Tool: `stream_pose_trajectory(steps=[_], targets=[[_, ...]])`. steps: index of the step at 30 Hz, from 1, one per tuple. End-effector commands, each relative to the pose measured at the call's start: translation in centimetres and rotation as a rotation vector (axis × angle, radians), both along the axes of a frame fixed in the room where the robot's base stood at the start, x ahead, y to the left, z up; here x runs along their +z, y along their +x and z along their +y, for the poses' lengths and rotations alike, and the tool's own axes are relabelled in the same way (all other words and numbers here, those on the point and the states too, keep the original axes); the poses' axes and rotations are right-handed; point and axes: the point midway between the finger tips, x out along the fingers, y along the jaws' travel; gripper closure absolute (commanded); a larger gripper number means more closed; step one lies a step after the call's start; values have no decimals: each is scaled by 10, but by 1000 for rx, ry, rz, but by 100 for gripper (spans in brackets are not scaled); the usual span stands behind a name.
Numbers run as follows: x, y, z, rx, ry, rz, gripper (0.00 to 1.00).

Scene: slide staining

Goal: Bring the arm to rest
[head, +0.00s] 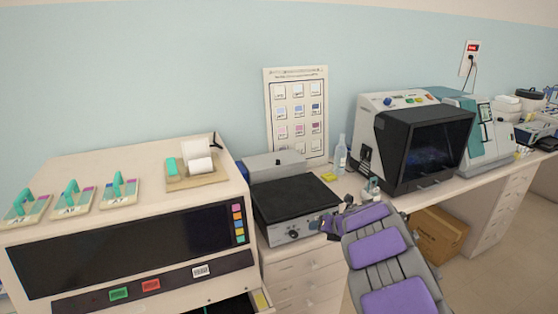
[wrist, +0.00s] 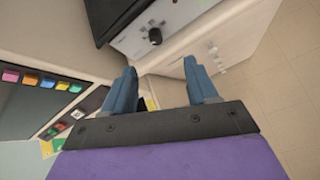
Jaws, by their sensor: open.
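My arm (head: 385,255), grey with purple pads, reaches up from the lower right in the head view. Its end is near the front edge of the bench, by the black-topped hotplate. In the wrist view my gripper (wrist: 160,72) has its two blue fingers spread apart, with nothing between them. Beyond the fingers lie the white bench front and the hotplate's knob panel (wrist: 150,30). In the head view the fingertips are small and hard to make out.
A large staining machine (head: 120,240) with a partly open drawer (head: 235,305) stands on the left. The hotplate (head: 295,205) sits at the centre, a dark-windowed machine (head: 425,145) to its right. A cardboard box (head: 438,235) lies under the bench. Floor at right is clear.

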Motion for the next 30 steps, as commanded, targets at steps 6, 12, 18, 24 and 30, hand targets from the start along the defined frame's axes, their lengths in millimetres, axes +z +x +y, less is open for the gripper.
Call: stream_pose_trajectory(steps=[6, 12, 18, 24, 30], targets=[[97, 6, -59, -449, 81, -143, 42], [180, -44, -121, -966, 289, -273, 42], [211, -137, -153, -1454, 566, -319, 42], [190, -249, -140, -1910, 850, -228, 42], [141, -363, -80, -2329, 1028, 11, 42]])
